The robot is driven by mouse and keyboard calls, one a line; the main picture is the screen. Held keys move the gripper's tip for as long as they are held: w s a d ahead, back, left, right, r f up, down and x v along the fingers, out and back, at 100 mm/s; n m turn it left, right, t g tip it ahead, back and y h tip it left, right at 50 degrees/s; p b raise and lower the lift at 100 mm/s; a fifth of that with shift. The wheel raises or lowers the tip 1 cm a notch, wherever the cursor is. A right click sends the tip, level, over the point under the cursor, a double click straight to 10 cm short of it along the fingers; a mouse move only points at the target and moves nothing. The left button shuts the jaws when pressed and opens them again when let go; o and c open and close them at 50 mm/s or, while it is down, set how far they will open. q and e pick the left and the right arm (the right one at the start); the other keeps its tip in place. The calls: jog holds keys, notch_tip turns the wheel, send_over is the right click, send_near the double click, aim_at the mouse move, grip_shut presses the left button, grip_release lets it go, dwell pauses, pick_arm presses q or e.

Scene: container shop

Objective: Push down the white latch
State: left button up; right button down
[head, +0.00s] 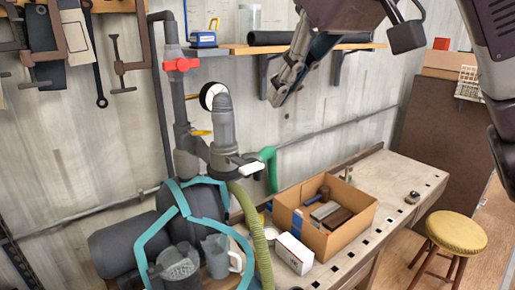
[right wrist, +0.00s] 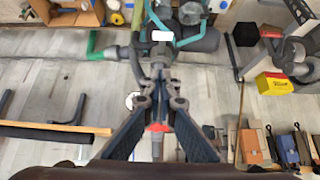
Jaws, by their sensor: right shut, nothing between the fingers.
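The white latch (head: 251,168) is a short white lever on the lower part of a grey pipe fitting (head: 222,125), left of centre in the head view. It sticks out to the right and looks close to level. In the right wrist view, which is upside down, the latch (right wrist: 162,36) shows beyond the fingertips. My right gripper (head: 275,98) comes in from the upper right, above and to the right of the latch and apart from it. Its fingers (right wrist: 160,75) meet and are empty. My left gripper is out of view.
A red valve handle (head: 181,65) and a round gauge (head: 212,96) sit on the pipes. A shelf (head: 245,49) is behind my right gripper. A cardboard box (head: 345,236) and a small white box (head: 293,254) stand on the workbench (head: 405,172). A green hose (head: 259,238) hangs below.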

jog(key=p, duration=0.3)
send_over(248, 163)
jog(key=s+d, duration=0.2)
notch_tip(248, 163, down, 7)
jog(key=f, duration=0.1)
jog(key=f+p, duration=0.1)
jog(key=f, duration=0.1)
jog(key=shift+s+a+f, duration=0.1)
jog(key=shift+a+f, duration=0.15)
jog(key=shift+f, duration=0.1)
jog(key=shift+s+d+f+p, duration=0.15)
jog(key=shift+f+p, duration=0.2)
jog(key=shift+f, duration=0.25)
